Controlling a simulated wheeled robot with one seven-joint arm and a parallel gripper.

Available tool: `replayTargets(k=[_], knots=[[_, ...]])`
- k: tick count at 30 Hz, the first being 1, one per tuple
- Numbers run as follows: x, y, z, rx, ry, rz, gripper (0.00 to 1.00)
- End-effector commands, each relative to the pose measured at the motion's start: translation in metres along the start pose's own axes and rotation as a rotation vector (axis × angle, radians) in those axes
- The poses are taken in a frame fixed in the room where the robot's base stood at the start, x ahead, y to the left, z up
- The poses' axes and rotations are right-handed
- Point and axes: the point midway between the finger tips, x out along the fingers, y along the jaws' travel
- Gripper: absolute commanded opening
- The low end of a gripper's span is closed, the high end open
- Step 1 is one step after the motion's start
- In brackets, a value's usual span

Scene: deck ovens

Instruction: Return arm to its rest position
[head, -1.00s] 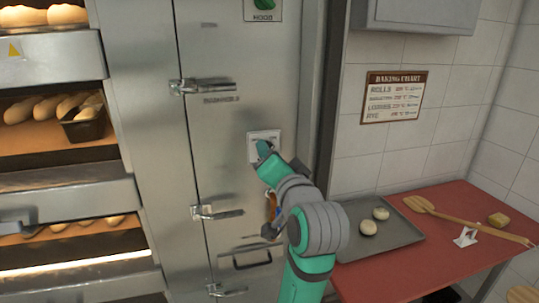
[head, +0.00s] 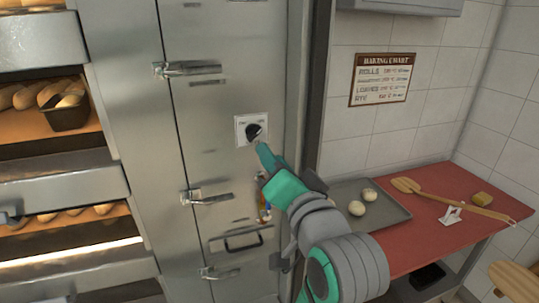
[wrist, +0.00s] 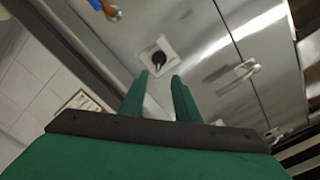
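My green gripper (head: 262,150) is in front of the steel oven cabinet, just below the black rotary knob (head: 253,132) on its white plate. In the wrist view the two green fingers of my gripper (wrist: 159,92) stand apart with nothing between them, and the knob (wrist: 159,60) shows beyond their tips. The fingers look clear of the knob. My arm reaches up from the bottom of the head view, with its grey joints in front of the cabinet's right edge.
Deck ovens with loaves (head: 62,100) are at left. Door latches (head: 187,69) stick out from the cabinet. At right, a red table (head: 440,230) holds a tray (head: 385,217) with two dough balls and a wooden peel (head: 455,198). A baking chart (head: 381,79) hangs above.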

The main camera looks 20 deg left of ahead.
Motion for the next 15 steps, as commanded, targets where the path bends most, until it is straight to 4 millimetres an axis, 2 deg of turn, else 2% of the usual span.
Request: replayTargets(k=[10, 13, 15], knots=[[0.001, 0.004, 0.002, 0.001, 0.000, 0.005, 0.29], [0.004, 0.019, 0.010, 0.005, 0.006, 0.018, 0.29], [0.007, 0.036, 0.018, 0.006, 0.015, 0.036, 0.29]])
